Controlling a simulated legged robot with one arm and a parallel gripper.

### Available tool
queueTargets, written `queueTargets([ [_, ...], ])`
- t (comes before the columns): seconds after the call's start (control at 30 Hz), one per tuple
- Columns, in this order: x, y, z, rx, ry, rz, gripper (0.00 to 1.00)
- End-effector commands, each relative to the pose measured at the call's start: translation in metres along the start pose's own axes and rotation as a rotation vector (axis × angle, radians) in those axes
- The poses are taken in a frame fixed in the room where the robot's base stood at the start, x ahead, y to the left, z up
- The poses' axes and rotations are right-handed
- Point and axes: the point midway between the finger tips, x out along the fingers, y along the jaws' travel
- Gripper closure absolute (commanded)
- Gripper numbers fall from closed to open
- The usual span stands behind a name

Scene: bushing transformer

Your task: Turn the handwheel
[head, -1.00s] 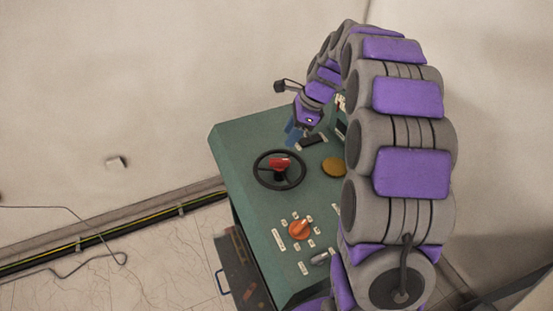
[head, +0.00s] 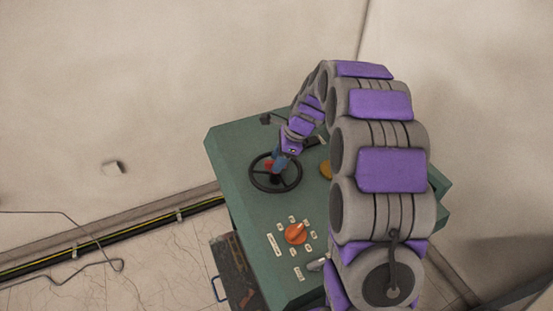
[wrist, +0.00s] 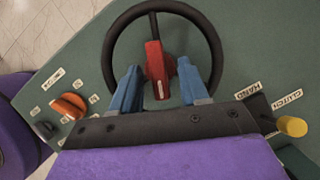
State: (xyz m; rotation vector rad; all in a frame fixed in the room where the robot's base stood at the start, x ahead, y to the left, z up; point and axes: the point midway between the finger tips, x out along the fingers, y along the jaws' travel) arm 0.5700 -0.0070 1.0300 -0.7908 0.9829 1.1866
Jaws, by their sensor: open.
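The handwheel (head: 253,183) is a black ring with a red centre piece, on the top of a green cabinet. In the wrist view the wheel's rim (wrist: 110,54) arches across the upper middle and its red centre (wrist: 156,65) points down toward me. My gripper (head: 276,165) is over the wheel in the head view. In the wrist view my gripper (wrist: 158,88) is open, with one blue finger on each side of the red piece's lower end. I cannot tell whether the fingers touch it. The rim's near part is hidden behind the gripper.
The green cabinet (head: 240,150) also carries an orange knob (head: 296,233) with white labels, a smaller grey knob (head: 316,265) and a yellow part (head: 326,169). Yellow-striped cables (head: 105,240) run along the floor's edge at the left. A blue-handled dark box (head: 235,275) is beside the cabinet.

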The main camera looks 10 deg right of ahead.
Motion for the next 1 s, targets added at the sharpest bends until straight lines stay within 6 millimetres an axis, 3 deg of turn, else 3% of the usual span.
queueTargets([
  [0.07, 0.0005, 0.0003, 0.0013, 0.000, 0.001, 0.000, 0.58],
  [0.5, 0.0031, 0.0014, 0.0071, -0.001, 0.006, 0.000, 1.00],
  [1.0, 0.0003, 0.0003, 0.0032, -0.015, 0.005, 0.006, 1.00],
])
